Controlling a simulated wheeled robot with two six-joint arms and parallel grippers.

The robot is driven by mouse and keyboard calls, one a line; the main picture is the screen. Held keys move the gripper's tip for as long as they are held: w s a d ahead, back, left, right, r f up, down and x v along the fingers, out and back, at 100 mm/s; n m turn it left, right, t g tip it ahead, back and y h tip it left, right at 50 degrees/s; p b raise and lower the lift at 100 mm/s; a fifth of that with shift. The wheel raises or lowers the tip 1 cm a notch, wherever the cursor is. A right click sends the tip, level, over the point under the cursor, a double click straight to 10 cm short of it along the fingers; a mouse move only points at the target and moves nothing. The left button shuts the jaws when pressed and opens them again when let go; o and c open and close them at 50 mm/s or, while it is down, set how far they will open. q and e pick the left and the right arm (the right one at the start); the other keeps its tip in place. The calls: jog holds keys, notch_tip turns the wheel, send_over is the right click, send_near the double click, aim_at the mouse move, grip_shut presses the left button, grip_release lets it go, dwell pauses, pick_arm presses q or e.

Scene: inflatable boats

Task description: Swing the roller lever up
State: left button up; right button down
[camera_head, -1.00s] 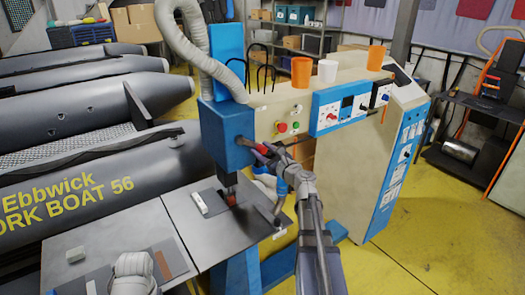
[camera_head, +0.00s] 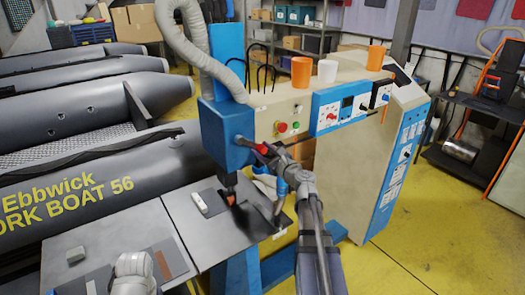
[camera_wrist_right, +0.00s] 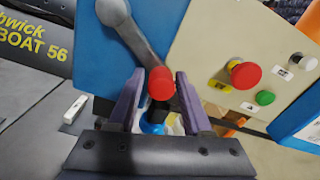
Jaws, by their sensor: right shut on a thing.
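The roller lever is a grey arm (camera_wrist_right: 135,38) on the side of the blue machine head (camera_head: 226,130). In the right wrist view it runs from its round pivot at the top down and right to a red knob (camera_wrist_right: 160,84). The knob also shows in the head view (camera_head: 262,148). My right gripper (camera_wrist_right: 158,92) is shut on the red knob, with one purple finger on each side. In the head view, my right gripper (camera_head: 270,153) reaches the knob from the lower right.
A cream control panel (camera_head: 345,85) with red and green buttons stands right of the head, with cups on top. A work table (camera_head: 215,225) lies below the head. Grey inflatable boats (camera_head: 90,165) fill the left side. Yellow floor is open at right.

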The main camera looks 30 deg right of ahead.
aim_at(262, 147)
jog(key=shift+d+r, duration=0.1)
jog(key=shift+d, duration=0.05)
jog(key=r+n+p, duration=0.1)
jog(key=d+r+n+p, duration=0.1)
jog(key=r+n+p, duration=0.1)
jog(key=shift+w+d+n, duration=0.1)
jog(key=shift+w+n, duration=0.05)
jog(key=shift+n, duration=0.15)
notch_tip(262, 147, up, 5)
jog(key=n+p, duration=0.5)
jog(key=n, duration=0.2)
jog(key=shift+r, duration=0.1)
jog(key=shift+a+r+n+p, duration=0.35)
jog(key=shift+r+n+p, duration=0.15)
jog(key=shift+n, duration=0.35)
jog(key=shift+a+r+n+p, duration=0.4)
jog(key=shift+n+p, duration=0.2)
jog(key=shift+n, duration=0.25)
jog(key=c, duration=0.8)
grip_release()
jog(key=shift+o, duration=1.4)
jog(key=shift+a, duration=0.1)
jog(key=s, duration=0.8)
jog(key=shift+d, duration=0.3)
